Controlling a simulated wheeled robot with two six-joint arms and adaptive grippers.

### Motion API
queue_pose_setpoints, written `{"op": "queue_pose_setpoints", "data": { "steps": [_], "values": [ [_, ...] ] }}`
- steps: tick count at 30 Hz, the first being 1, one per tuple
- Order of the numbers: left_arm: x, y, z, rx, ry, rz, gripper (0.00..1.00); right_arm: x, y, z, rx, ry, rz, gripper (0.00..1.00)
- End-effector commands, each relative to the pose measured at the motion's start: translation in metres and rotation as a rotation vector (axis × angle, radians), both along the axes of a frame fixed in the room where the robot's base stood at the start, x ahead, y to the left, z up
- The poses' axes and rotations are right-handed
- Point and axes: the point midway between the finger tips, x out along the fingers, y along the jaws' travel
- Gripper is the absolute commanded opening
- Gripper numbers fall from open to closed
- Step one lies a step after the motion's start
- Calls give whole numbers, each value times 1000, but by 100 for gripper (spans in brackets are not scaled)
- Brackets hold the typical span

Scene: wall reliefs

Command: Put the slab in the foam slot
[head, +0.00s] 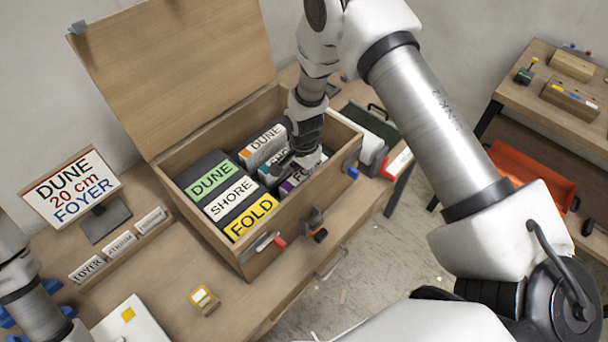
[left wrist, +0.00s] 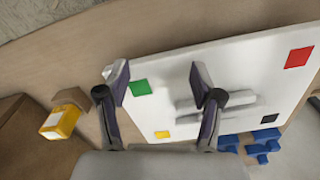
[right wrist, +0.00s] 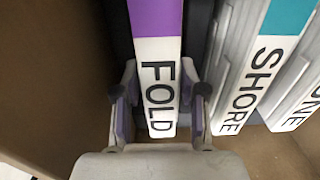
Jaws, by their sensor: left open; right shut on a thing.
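My right gripper (head: 292,166) reaches into the open wooden crate (head: 305,206). In the right wrist view its fingers (right wrist: 160,90) are shut on both sides of a slab with a purple and white FOLD label (right wrist: 157,60). The slab stands in the crate beside a teal SHORE slab (right wrist: 265,62) and a DUNE slab (right wrist: 303,108). The crate's left half has dark blocks labelled DUNE, SHORE and FOLD (head: 250,217); I cannot tell which part is a foam slot. My left gripper (left wrist: 161,82) is open above a white board (left wrist: 250,65) with coloured corner squares.
A sign reading DUNE 20 cm FOYER (head: 72,188) stands left of the crate, behind a rack of name cards (head: 118,245). A small yellow item (head: 204,298) lies in front. The crate's lid (head: 175,70) stands open. An orange bin (head: 530,175) is at right.

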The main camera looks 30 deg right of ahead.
Motion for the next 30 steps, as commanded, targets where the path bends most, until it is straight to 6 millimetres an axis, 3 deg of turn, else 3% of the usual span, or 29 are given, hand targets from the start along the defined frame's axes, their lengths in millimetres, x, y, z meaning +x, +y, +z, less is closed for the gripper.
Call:
{"op": "queue_pose_setpoints", "data": {
  "steps": [1,2,3,14,17,27,30],
  "values": [
    [0,0,-1,0,0,0,66,0,0,-1,0,0,0,52],
    [0,0,0,0,0,0,66,0,0,0,0,0,0,62],
    [0,0,0,0,0,0,66,0,0,0,0,0,0,66],
    [0,0,4,0,0,0,66,0,0,5,0,0,0,66],
    [0,0,17,0,0,0,66,0,0,21,0,0,0,66],
    [0,0,83,0,0,0,66,0,0,108,0,-1,0,66],
    [0,0,92,0,0,0,66,0,0,122,0,0,0,66]
  ]
}}
